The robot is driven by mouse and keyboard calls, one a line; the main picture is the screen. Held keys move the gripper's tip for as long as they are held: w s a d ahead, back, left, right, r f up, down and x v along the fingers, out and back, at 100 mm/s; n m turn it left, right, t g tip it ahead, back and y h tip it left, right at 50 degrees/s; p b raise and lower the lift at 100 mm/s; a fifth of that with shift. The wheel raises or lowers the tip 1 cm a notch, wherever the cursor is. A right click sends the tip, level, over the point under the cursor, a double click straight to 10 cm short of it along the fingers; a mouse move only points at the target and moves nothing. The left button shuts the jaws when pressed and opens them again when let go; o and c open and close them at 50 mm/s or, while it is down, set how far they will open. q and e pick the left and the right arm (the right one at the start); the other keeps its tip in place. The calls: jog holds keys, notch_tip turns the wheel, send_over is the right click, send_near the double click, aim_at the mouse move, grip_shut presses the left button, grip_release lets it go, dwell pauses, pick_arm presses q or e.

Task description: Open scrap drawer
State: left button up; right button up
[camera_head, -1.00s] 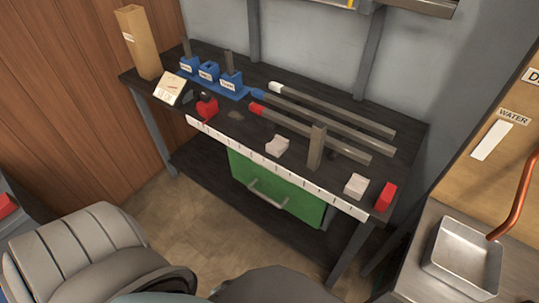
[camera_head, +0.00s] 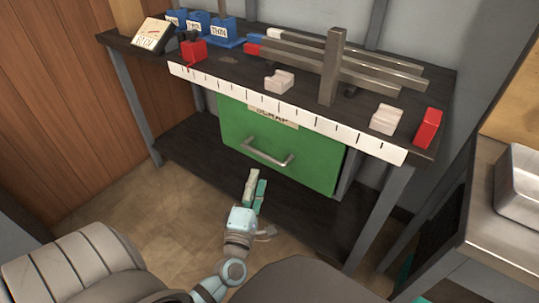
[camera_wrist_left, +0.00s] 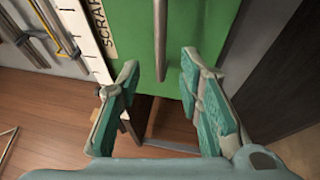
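The green scrap drawer (camera_head: 315,165) hangs under the workbench top, its front flush and closed. Its metal bar handle (camera_head: 268,158) runs across the front. My left gripper (camera_head: 256,182) is below and in front of the handle, apart from it. In the left wrist view the gripper (camera_wrist_left: 161,70) is open and empty. There the green drawer front (camera_wrist_left: 208,25) fills the top, with the handle (camera_wrist_left: 160,40) running upright in the picture, in line with the gap between the fingers. My right gripper is not in view.
The workbench top (camera_head: 130,42) holds metal bars (camera_head: 350,55), an upright post (camera_head: 332,65), blue holders and red and white blocks. A dark lower shelf (camera_head: 200,150) lies below the drawer. A sink counter (camera_head: 490,220) is at the right. Bare floor (camera_head: 165,220) shows in front.

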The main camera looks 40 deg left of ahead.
aim_at(263, 153)
pick_arm(q)
jog(key=x, duration=0.9)
jog(key=shift+w+a+r+b, duration=0.1)
jog(key=shift+w+a+b, duration=0.05)
jog(key=shift+w+b, duration=0.15)
jog(key=shift+c, duration=0.3)
grip_shut()
jog(key=shift+s, duration=0.1)
